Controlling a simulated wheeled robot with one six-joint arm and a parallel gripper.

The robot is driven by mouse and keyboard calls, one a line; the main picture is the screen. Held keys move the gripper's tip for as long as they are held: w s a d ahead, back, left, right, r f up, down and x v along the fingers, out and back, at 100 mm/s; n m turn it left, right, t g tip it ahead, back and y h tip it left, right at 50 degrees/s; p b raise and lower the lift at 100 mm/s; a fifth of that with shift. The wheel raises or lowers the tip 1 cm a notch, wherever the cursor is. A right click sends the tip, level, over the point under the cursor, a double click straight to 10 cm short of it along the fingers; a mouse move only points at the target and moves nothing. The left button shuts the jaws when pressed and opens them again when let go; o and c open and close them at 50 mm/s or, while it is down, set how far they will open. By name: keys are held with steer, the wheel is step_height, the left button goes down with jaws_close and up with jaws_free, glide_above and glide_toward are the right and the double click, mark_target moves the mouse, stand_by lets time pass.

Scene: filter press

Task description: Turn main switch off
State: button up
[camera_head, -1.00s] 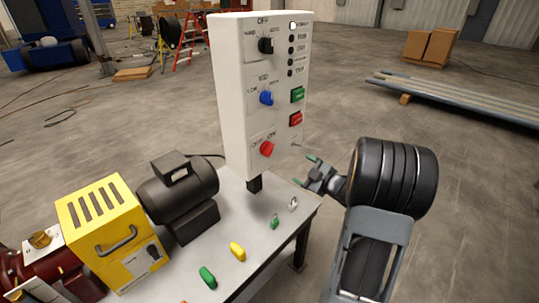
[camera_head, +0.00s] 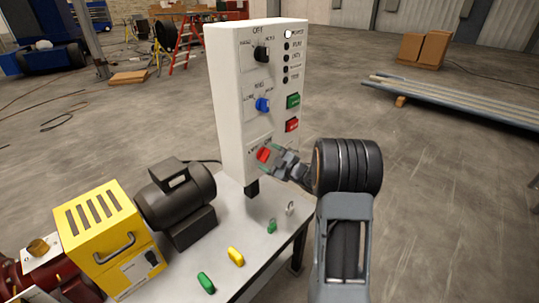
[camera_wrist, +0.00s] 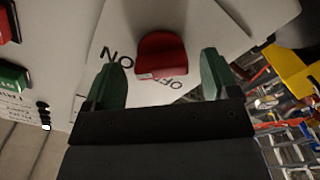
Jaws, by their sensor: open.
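The main switch is a red rotary knob (camera_head: 263,154) low on the white control panel (camera_head: 231,100). In the wrist view the red knob (camera_wrist: 161,55) shows close up, with the ON and OFF labels beside it. I cannot tell for sure which label it points to. My gripper (camera_head: 271,157) is in front of the knob and partly covers it and its labels in the head view. In the wrist view my gripper (camera_wrist: 163,79) is open, with one green fingertip on either side of the knob and visible gaps between.
Above the knob are a blue knob (camera_head: 262,104), a black knob (camera_head: 261,54), a green button (camera_head: 293,101) and a red button (camera_head: 291,125). The panel stands on a grey table (camera_head: 225,228) with a motor (camera_head: 175,190) and a yellow box (camera_head: 105,235).

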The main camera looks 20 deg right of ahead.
steer(key=shift+x, duration=0.85)
steer(key=shift+c, duration=0.3)
